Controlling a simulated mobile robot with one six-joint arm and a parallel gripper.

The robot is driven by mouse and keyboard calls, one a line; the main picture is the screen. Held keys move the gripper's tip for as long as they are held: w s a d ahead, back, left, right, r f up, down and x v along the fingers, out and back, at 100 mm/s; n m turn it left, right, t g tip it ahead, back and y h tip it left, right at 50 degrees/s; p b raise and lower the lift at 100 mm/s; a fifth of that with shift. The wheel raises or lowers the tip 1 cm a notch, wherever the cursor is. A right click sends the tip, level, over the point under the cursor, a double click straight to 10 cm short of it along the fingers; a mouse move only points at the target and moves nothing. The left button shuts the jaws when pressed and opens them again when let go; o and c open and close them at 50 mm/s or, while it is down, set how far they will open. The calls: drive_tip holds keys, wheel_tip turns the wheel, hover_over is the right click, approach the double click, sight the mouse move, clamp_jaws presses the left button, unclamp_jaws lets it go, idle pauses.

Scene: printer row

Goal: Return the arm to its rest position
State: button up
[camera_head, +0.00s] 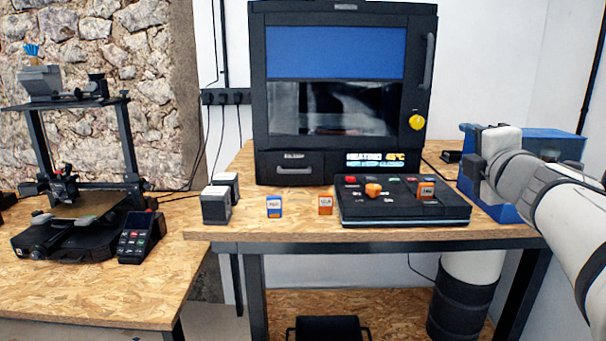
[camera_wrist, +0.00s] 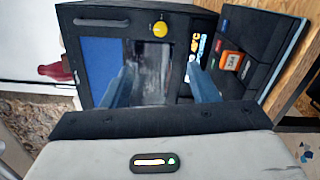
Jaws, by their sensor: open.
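My arm (camera_head: 555,195) reaches in from the right edge of the head view, bent, with its wrist (camera_head: 492,155) near the right end of the table. My gripper (camera_wrist: 163,88) shows in the wrist view with two bluish fingers spread apart and nothing between them. It points toward the large black printer (camera_wrist: 182,58), whose front lies beyond the fingers. In the head view the fingertips are hard to make out against the blue things behind the wrist.
The black printer (camera_head: 258,130) stands at the back of the table (camera_head: 300,236). A blue cartridge (camera_head: 274,207) and another orange cartridge (camera_head: 325,205) stand further left.

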drive_tip(key=s+a+f+m+g+p, duration=0.7)
drive_tip(key=s+f+m, duration=0.1)
drive_tip(key=s+m, duration=0.1)
drive_tip(key=s+a+f+m+g+p, duration=0.6)
drive_tip(key=s+f+m+g+p, duration=0.1)
drive_tip(key=s+f+m+g, duration=0.1)
drive_tip(key=s+f+m, duration=0.1)
drive_tip(key=m, duration=0.1)
drive_tip(key=shift+s+a+f+m, duration=0.15)
drive_tip(key=shift+a+f+m, duration=0.15)
drive_tip(key=shift+a, duration=0.1)
